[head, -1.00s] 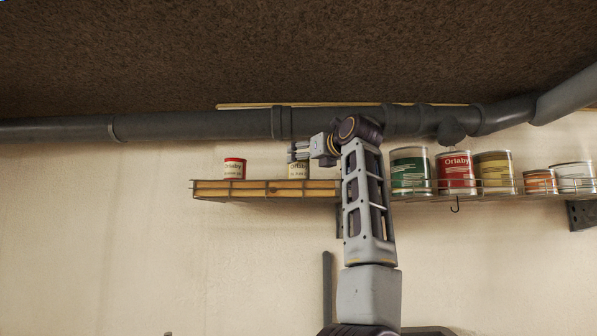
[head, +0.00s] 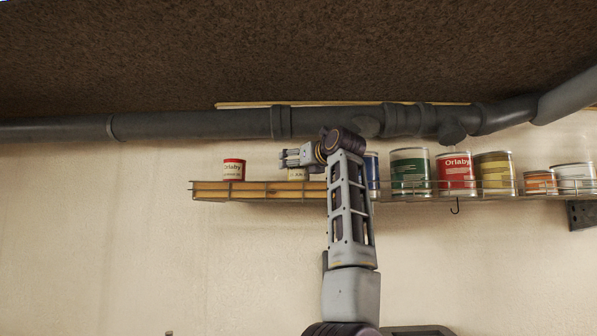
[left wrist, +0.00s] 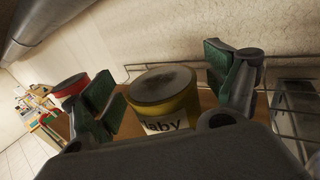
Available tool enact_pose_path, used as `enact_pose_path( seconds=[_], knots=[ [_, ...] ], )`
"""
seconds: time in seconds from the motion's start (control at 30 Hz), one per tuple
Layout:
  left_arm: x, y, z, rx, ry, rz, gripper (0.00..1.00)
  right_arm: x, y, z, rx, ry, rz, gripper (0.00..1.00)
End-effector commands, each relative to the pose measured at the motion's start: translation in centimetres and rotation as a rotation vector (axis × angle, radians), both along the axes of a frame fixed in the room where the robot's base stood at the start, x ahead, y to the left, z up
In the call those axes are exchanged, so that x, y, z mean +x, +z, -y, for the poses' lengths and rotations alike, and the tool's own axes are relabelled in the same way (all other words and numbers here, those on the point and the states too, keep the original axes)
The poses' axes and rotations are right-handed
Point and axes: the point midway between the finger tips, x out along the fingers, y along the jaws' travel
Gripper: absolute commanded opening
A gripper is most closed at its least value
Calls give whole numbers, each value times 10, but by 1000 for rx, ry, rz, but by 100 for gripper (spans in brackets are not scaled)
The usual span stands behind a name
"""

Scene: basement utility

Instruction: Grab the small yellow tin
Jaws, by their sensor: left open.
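The small yellow tin (left wrist: 165,98) has a dark lid and a pale label reading "laby". In the left wrist view it stands upright between the green-padded fingers of my left gripper (left wrist: 170,88), with a visible gap on the left side. In the head view the tin (head: 298,174) stands on the wire shelf, mostly hidden behind my left gripper (head: 285,158). The left gripper is open. My right gripper is not in view.
A small red tin (head: 234,169) stands left of it on the wire shelf (head: 250,191). Blue, green (head: 410,172), red (head: 455,174) and yellow (head: 494,173) larger cans stand to the right. A dark pipe (head: 200,125) runs just above the shelf.

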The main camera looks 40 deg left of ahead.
Motion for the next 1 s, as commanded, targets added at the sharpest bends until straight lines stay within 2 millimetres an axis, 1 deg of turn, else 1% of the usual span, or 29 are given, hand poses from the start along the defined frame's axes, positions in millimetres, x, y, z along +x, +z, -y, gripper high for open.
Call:
enact_pose_path(
  seconds=[0.2,0.57,1.0],
  knots=[
    [2,0,-4,0,-1,0,87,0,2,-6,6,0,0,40],
    [2,-1,-4,0,-1,0,87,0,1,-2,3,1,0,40],
    [2,-1,-4,0,-1,0,30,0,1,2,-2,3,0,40]
  ],
)
